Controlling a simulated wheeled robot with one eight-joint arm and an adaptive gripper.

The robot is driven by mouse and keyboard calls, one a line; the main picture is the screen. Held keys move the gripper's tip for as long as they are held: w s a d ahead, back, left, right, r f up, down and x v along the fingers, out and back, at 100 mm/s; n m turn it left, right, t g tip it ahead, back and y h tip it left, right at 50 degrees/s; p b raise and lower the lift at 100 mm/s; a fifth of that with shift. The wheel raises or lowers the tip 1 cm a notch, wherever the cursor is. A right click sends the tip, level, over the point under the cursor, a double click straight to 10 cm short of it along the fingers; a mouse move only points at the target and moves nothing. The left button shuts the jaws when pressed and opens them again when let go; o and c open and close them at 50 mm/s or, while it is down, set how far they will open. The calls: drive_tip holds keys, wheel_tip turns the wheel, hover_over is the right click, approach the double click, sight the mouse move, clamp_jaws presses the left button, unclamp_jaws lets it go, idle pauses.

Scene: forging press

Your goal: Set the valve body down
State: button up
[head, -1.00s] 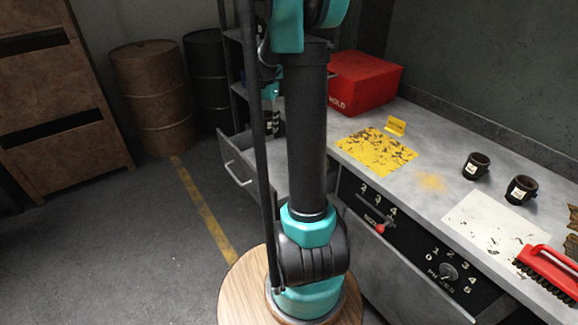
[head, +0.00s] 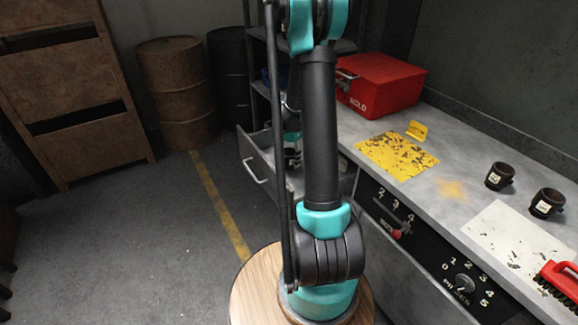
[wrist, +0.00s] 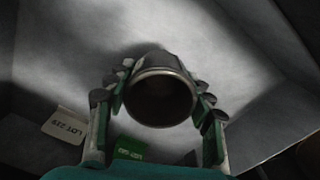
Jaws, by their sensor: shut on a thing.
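In the wrist view my gripper (wrist: 160,88) is shut on a dark, round, hollow valve body (wrist: 161,102). Its open end with a pale rim faces the camera, and a finger lies on each side. Grey surfaces surround it, apparently the inside of the open drawer (head: 262,165) under the bench. A white tag reading LOT 229 (wrist: 65,127) and a green tag (wrist: 130,149) lie below it in the picture. In the head view my arm mostly hides the gripper near the drawer. I cannot tell whether the valve body touches the surface.
On the bench stand two dark labelled cylinders (head: 499,176), a red HOLD box (head: 380,88), a worn yellow mat (head: 397,156) with a yellow sign (head: 417,130), a white sheet (head: 510,235) and a red brush (head: 565,278).

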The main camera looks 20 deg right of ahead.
sight(289, 165)
drive_tip(key=shift+f, duration=1.7)
drive_tip(key=shift+f, duration=0.15)
drive_tip(key=o, duration=1.5)
wheel_tip(289, 165, up, 12)
drive_tip(key=shift+r, duration=0.15)
